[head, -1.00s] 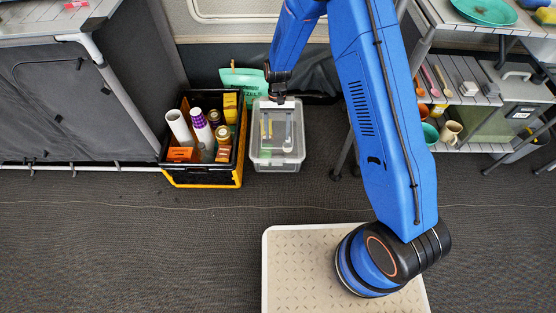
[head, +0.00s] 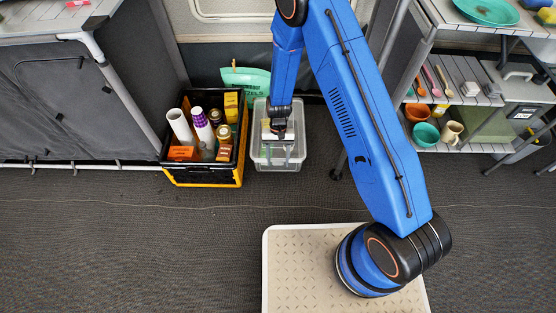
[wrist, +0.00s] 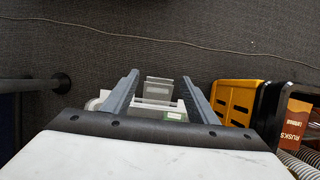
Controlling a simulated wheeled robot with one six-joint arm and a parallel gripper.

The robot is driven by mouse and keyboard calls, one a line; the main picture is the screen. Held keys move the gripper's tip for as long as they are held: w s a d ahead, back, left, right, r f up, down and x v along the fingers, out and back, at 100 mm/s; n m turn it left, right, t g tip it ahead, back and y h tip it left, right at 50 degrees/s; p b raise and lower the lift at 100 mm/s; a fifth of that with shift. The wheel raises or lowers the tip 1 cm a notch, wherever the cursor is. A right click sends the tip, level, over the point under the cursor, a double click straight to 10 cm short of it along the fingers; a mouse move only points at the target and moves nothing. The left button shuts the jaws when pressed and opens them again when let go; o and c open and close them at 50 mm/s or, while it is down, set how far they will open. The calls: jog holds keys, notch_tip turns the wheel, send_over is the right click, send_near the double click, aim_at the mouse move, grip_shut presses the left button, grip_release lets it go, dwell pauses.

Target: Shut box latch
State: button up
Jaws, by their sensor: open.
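A clear plastic box (head: 260,158) stands on the floor against the awning wall. It also shows in the wrist view (wrist: 172,114), partly hidden behind my gripper. A grey, plate-like part (wrist: 158,88), seemingly the latch, sticks out from the box's side between my fingers in the wrist view. I cannot tell how far it is swung. My gripper (head: 279,150) is over the box in the head view and hides part of its top. In the wrist view my gripper (wrist: 160,77) is open, one finger on each side of the latch, with no clear contact.
A black and yellow crate (head: 205,178) with bottles and packets stands close left of the box. It shows at right in the wrist view (wrist: 234,100). A green bag (head: 247,80) is behind the box. A shelf (head: 470,97) stands at right. The floor in front is clear.

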jog(key=c, duration=0.9)
